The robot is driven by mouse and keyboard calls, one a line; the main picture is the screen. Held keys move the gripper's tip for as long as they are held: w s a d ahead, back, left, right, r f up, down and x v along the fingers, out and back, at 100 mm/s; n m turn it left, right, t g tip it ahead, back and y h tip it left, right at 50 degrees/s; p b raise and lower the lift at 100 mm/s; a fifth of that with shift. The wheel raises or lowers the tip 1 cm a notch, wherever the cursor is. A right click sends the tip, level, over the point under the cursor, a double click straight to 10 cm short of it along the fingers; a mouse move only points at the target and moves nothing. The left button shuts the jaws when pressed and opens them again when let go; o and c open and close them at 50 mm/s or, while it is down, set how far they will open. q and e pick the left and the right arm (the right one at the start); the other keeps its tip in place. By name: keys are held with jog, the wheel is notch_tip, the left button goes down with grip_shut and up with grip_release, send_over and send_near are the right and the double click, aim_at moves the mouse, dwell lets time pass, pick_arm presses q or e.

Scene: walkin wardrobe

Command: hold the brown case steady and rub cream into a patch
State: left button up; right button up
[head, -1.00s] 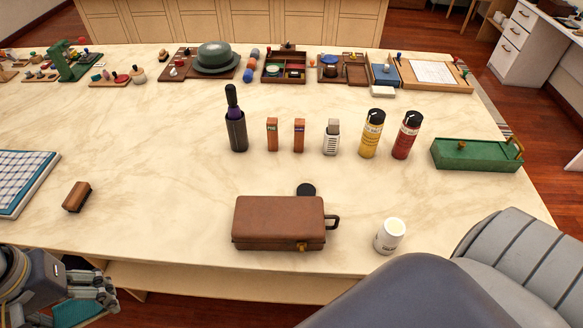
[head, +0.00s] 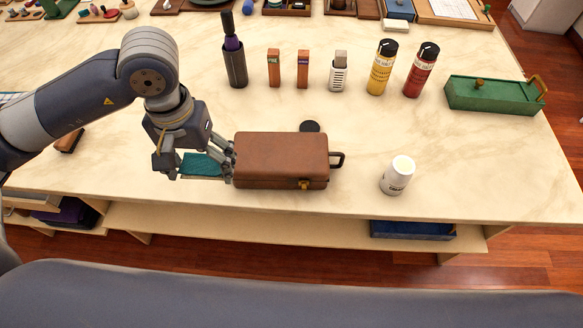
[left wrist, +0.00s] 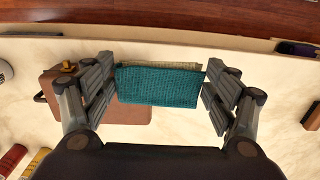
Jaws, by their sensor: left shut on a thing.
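The brown case (head: 281,160) lies shut near the table's front edge, its handle to the right and a brass latch in front. My left gripper (head: 222,158) is at the case's left end, shut on a folded teal cloth (head: 200,166); I cannot tell whether it touches the case. In the left wrist view the teal cloth (left wrist: 158,87) spans between the fingers, with the brown case (left wrist: 125,112) partly hidden behind. A black disc (head: 309,126) lies behind the case. My right gripper is not in view.
Behind stand a dark bottle (head: 235,66), small boxes (head: 274,68), a yellow bottle (head: 381,70) and a red one (head: 421,72). A wooden brush (head: 69,141) lies at left, partly hidden by my arm. Table between case and jar is clear.

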pick_arm(q)
jog(key=shift+f+b, duration=4.05)
jog(key=shift+f, duration=0.95)
jog(key=w+d+r+n+p, duration=0.6)
jog(key=w+d+r+n, duration=0.2)
jog(key=w+d+r, duration=0.3)
jog(key=shift+w+a+f+n+b, duration=0.1)
jog(key=shift+w+f+n+b, duration=0.1)
jog(key=shift+f+b, duration=0.5)
jog(key=shift+w+a+f+n+b, duration=0.1)
jog(key=shift+w+f+n+b, duration=0.1)
jog(key=shift+f+b, duration=0.45)
jog(key=shift+w+a+f+n+b, duration=0.1)
jog(key=shift+w+f+b, duration=0.1)
jog(key=shift+f+b, duration=0.45)
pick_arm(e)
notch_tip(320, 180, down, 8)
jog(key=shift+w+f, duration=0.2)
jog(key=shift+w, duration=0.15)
pick_arm(q)
jog(key=shift+r, duration=0.25)
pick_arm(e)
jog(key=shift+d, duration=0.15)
